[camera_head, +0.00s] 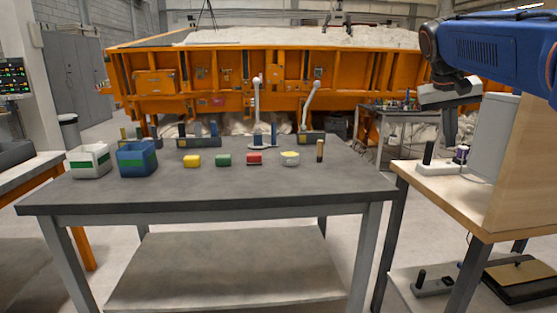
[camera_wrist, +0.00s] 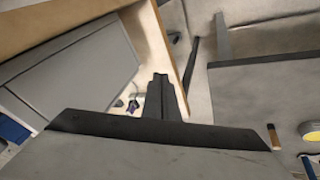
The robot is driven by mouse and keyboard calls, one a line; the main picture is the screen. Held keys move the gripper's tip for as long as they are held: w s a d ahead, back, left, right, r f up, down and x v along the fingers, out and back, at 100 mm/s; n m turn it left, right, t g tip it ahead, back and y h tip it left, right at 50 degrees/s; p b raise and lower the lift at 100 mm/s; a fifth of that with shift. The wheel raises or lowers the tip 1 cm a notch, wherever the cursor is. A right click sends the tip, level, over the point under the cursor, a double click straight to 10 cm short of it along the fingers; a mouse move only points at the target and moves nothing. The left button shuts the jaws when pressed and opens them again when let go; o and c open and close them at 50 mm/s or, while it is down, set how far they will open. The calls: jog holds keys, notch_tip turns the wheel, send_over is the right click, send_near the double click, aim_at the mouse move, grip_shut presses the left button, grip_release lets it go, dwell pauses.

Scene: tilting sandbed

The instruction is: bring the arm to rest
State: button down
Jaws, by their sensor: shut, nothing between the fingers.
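My blue arm (camera_head: 500,50) reaches in from the upper right in the head view. My gripper (camera_head: 450,132) points down over the left part of the wooden side table (camera_head: 478,193). It is shut and empty. In the wrist view my gripper (camera_wrist: 160,92) shows as two dark fingers close together, with nothing between them. The fingertips look close above the white base with a black peg (camera_head: 440,168); I cannot tell the exact gap.
A grey worktable (camera_head: 300,190) holds a white bin (camera_head: 89,161), a blue bin (camera_head: 137,159) and several small coloured blocks. A tall grey panel (camera_head: 493,137) and a wooden board (camera_head: 520,165) stand right of my gripper. An orange sandbed (camera_head: 200,72) fills the back.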

jog(key=s+a+f+n+y, duration=0.1)
jog(key=s+a+f, duration=0.4)
jog(key=s+f, duration=0.4)
jog(key=s+a+f+n+t+y, duration=0.1)
jog(key=s+a+f, duration=0.4)
jog(key=s+f, duration=0.5)
jog(key=s+a+f+n+t+y, duration=0.1)
jog(key=s+a+f+n+y, duration=0.1)
jog(key=s+a+f, duration=0.3)
jog(key=s+f, duration=0.4)
jog(key=f, duration=0.1)
jog(key=shift+s+f, duration=0.3)
jog(key=shift+f, duration=0.05)
jog(key=shift+d, duration=0.1)
